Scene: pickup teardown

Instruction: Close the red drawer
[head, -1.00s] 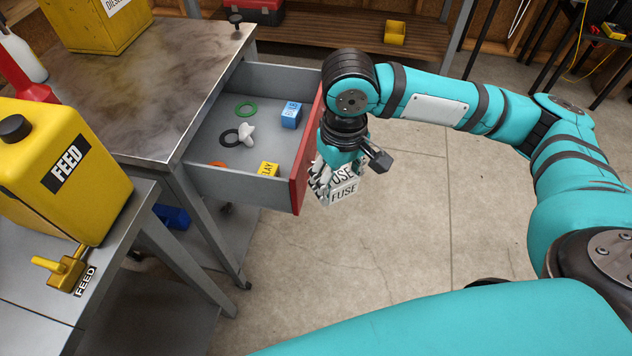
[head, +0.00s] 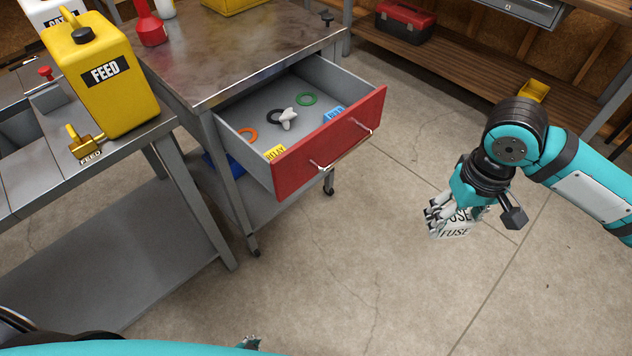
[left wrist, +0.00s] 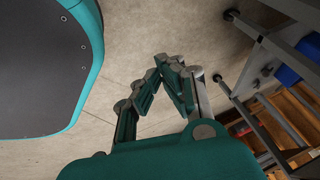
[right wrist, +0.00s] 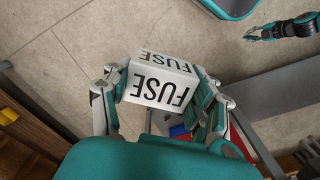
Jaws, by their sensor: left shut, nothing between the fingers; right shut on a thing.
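A yellow FEED can (head: 95,75) and a yellow valve (head: 85,143) are on the grey bench at left. A red toolbox (head: 405,22) sits on the wooden shelf behind. The floor (head: 370,240) before the drawer is clear.

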